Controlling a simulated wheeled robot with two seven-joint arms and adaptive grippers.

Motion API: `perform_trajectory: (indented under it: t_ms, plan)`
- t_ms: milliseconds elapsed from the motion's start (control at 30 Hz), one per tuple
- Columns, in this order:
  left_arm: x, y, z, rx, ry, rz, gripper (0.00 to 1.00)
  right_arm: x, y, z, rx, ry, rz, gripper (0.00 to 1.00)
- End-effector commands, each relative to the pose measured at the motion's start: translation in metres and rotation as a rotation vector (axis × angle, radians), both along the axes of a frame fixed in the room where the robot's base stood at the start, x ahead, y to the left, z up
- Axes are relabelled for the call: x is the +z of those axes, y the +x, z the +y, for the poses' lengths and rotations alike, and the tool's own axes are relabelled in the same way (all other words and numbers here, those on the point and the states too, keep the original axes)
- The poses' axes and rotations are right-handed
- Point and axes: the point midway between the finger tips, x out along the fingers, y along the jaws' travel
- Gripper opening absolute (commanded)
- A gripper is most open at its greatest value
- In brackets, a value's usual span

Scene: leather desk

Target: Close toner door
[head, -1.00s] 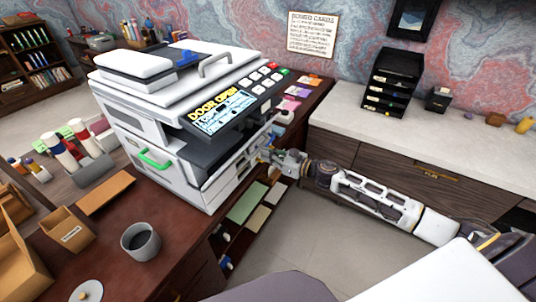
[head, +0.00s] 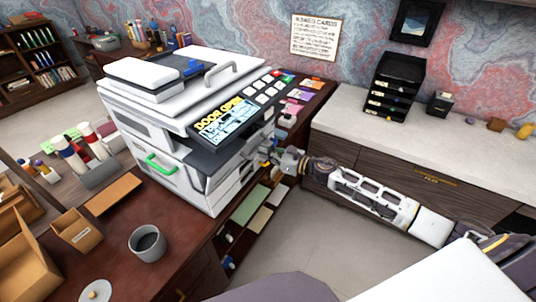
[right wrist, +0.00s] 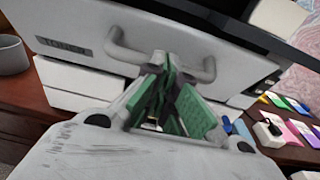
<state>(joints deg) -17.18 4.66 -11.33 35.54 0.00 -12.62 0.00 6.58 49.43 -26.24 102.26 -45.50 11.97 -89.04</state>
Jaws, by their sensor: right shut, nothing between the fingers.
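The white copier (head: 185,100) stands on the brown desk, and its screen (head: 225,118) reads DOOR OPEN. In the right wrist view the grey toner door (right wrist: 85,35) fills the upper part, with a TONER label and a bar handle (right wrist: 125,52). My right gripper (head: 276,157) is at the copier's right-facing side. Its green fingers (right wrist: 165,85) are closed together with nothing between them, at the middle of the handle; whether they touch the door is unclear. The fingers hide part of the handle. How far the door stands open cannot be told. My left gripper is not in view.
A grey mug (head: 147,243), a cardboard box (head: 77,230) and toner tubes (head: 80,155) are left and in front of the copier. Coloured cards (head: 300,95) lie behind my right gripper. Open shelves (head: 248,215) sit below the desk edge. The floor (head: 325,235) between desk and cabinet is clear.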

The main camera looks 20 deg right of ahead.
Motion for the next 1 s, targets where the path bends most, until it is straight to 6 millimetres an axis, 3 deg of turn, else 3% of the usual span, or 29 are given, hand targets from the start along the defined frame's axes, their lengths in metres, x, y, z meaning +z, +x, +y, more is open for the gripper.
perform_trajectory:
  t_ms: [333,1000]
  plan:
    - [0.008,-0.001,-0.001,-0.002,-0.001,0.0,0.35,0.019,0.011,0.008,-0.001,-0.001,-0.004,0.0]
    - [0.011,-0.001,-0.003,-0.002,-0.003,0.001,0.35,0.027,0.017,0.011,-0.003,0.002,-0.008,0.0]
